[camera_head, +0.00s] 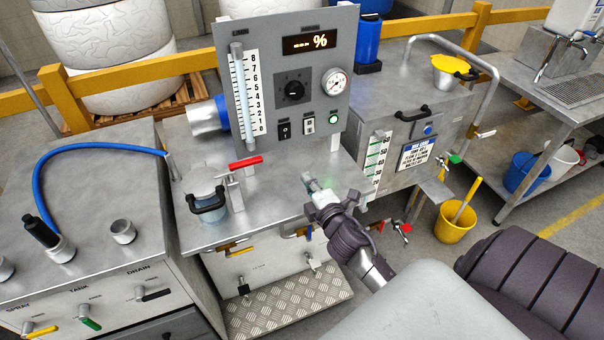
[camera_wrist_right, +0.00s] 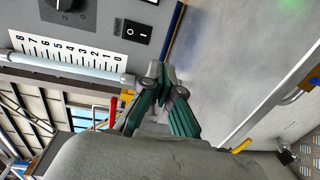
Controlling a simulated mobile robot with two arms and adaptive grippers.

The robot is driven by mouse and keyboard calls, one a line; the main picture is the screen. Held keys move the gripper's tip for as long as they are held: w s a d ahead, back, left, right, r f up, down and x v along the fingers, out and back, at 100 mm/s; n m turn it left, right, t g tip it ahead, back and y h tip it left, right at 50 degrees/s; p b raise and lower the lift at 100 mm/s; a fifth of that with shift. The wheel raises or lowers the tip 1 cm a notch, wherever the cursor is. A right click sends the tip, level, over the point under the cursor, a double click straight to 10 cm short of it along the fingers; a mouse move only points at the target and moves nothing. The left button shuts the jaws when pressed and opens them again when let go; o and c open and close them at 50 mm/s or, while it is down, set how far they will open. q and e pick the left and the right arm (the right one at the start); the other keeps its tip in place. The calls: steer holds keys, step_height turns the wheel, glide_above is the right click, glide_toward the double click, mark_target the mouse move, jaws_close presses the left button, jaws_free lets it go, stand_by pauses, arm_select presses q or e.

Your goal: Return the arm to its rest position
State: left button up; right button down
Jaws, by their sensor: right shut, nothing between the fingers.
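My right gripper (camera_head: 311,183) is over the front right part of the steel bench top (camera_head: 275,190), in front of the grey control panel (camera_head: 290,75). Its fingers are together with nothing between them. The arm comes in from the lower right. In the right wrist view the gripper (camera_wrist_right: 167,80) points toward the steel surface (camera_wrist_right: 225,60), with the panel's scale and black switch at the upper left. The gap between fingertips and bench top is hard to judge. My left gripper is not in view.
A red-handled valve (camera_head: 245,162) and a lidded pot (camera_head: 208,203) stand left of the gripper. A yellow bucket (camera_head: 455,222) stands on the floor. Valve handles stick out below the bench front.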

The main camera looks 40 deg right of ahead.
steer(key=s+a+f+m+g+y, duration=0.25)
steer(key=s+a+m+g, duration=0.5)
steer(key=s, duration=0.55)
steer(key=s+a+f+m+g+y, duration=0.2)
steer(key=s+a+f+m+g, duration=0.2)
steer(key=s+a+m+g, duration=0.55)
steer(key=s+d+f+n+t, duration=0.1)
steer(key=s+f+n, duration=0.1)
steer(key=f, duration=1.2)
steer(key=s+f+n+t, duration=0.2)
steer(key=s+f, duration=0.1)
steer(key=f, duration=1)
steer(key=s+d+f+g, duration=0.1)
steer(key=s+d+f, duration=0.2)
steer(key=s+f, duration=1.2)
steer(key=shift+s+d+f+g+h, duration=0.15)
steer(key=shift+s+g+h, duration=0.2)
steer(key=shift+s, duration=0.15)
